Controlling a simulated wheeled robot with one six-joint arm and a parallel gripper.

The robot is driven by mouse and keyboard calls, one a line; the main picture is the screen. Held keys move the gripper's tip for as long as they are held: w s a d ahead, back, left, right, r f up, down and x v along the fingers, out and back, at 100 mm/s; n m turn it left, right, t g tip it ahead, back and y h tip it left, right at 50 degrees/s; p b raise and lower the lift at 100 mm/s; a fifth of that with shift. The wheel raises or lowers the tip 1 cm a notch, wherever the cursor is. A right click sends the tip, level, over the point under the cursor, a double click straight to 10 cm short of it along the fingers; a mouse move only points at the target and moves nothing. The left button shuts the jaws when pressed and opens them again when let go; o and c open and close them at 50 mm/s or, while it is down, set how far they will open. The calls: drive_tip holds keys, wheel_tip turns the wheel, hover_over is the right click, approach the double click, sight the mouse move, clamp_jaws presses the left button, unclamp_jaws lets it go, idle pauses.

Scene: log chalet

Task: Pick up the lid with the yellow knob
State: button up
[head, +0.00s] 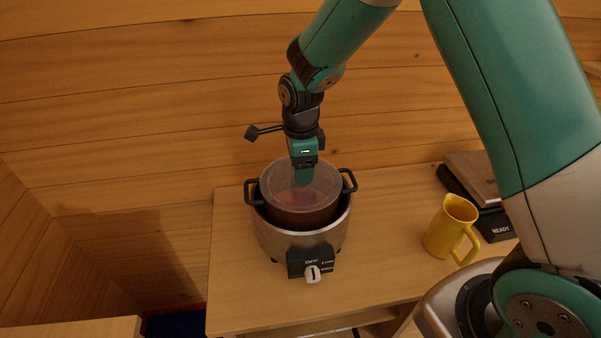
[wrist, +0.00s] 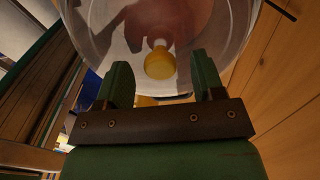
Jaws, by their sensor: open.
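The lid is a clear glass disc (head: 325,182) on top of the pot, and it fills the upper part of the wrist view (wrist: 222,28). Its yellow knob (wrist: 160,64) shows in the wrist view; in the head view my gripper hides it. My gripper (head: 304,180) points down over the middle of the lid. In the wrist view its two green fingers (wrist: 162,76) are apart, one on each side of the knob in the picture, with a gap on both sides. I cannot tell whether the fingertips reach down level with the knob.
The pot (head: 268,237) is a silver cooker with black side handles and a front dial, on a wooden counter (head: 390,270). A yellow jug (head: 447,228) stands to the right, before a dark device (head: 497,222) marked READY. A log wall is close behind. The counter's left edge is near the pot.

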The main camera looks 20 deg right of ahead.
drive_tip(key=shift+f, duration=0.7)
clamp_jaws()
drive_tip(key=shift+r, duration=0.1)
